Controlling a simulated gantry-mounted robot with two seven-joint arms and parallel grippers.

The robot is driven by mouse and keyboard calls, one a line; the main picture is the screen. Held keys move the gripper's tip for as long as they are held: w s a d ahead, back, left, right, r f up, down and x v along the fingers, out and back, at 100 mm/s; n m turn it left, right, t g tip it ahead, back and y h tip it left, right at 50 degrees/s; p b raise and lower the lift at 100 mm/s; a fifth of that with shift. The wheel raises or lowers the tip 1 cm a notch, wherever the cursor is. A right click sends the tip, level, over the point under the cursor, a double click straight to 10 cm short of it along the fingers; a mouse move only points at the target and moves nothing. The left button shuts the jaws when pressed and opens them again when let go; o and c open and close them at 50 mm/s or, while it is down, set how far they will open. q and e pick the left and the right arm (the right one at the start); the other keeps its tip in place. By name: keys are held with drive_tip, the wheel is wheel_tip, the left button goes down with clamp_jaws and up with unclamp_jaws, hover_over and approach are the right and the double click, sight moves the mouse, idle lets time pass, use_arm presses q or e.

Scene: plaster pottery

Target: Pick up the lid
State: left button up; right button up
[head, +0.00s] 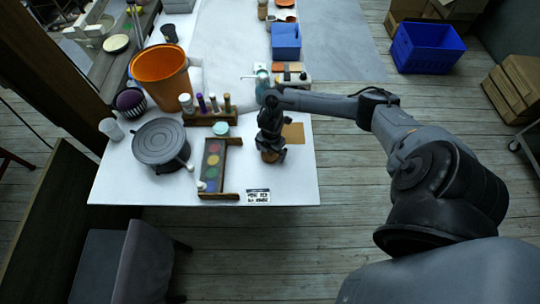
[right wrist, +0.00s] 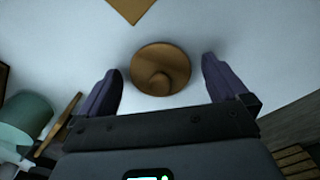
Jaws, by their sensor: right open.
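The lid (right wrist: 161,70) is a round brown disc with a small knob. In the right wrist view it lies on the white table between the two fingers of my right gripper (right wrist: 160,80), apart from both. The gripper is open and empty. In the head view my right gripper (head: 270,146) points down over the lid near the table's front edge. A bit of the brown lid (head: 269,157) shows under the fingers; the rest is hidden. My left gripper is in neither view.
A flat tan square (head: 294,133) lies just behind the lid. A wooden paint tray (head: 213,165), a teal-topped jar (head: 221,129) and a tool rack (head: 208,118) stand to its left. A grey round turntable (head: 160,142) and orange bucket (head: 160,76) are farther left. The table right of the lid is clear.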

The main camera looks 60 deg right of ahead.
drive_tip(key=shift+f, duration=0.2)
drive_tip(key=shift+c, duration=0.5)
drive_tip(key=c, duration=0.9)
drive_tip(key=shift+c, duration=0.2)
drive_tip(key=shift+r, duration=0.15)
